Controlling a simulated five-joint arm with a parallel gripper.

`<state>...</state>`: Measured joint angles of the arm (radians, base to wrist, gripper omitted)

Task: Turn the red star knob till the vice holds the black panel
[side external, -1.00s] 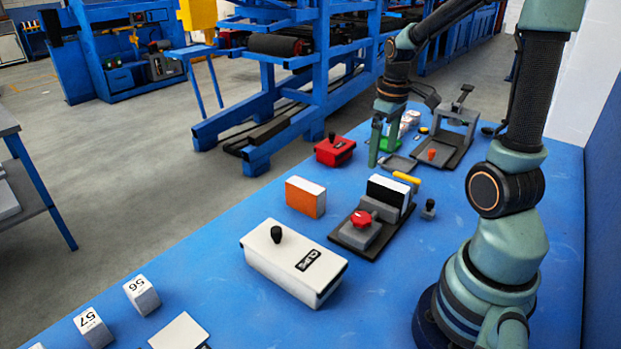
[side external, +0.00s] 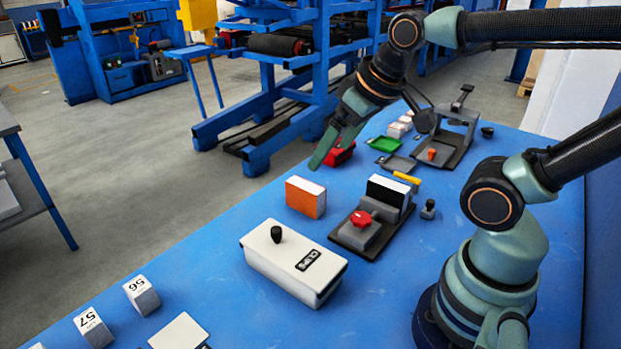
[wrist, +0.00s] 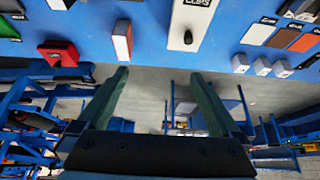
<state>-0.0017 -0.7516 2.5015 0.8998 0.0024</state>
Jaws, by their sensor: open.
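The red star knob (side external: 361,219) sits on the grey front block of the vice (side external: 357,236), at the middle right of the side view. The black panel (side external: 386,190), black-faced with a white top edge, stands upright against the rear grey jaw. I cannot tell whether the front block touches it. My gripper (side external: 331,157) is open and empty, up and left of the vice, in front of the red box. In the wrist view its two green fingers (wrist: 158,73) are spread apart with nothing between them. The knob and panel are not in the wrist view.
A white clips box (side external: 292,262) with a black knob stands left of the vice. An orange-and-white block (side external: 305,197) stands behind it. The red box (side external: 339,152), a green tray (side external: 384,144) and a grey fixture (side external: 450,137) lie farther back. A small black knob (side external: 428,209) stands right of the vice.

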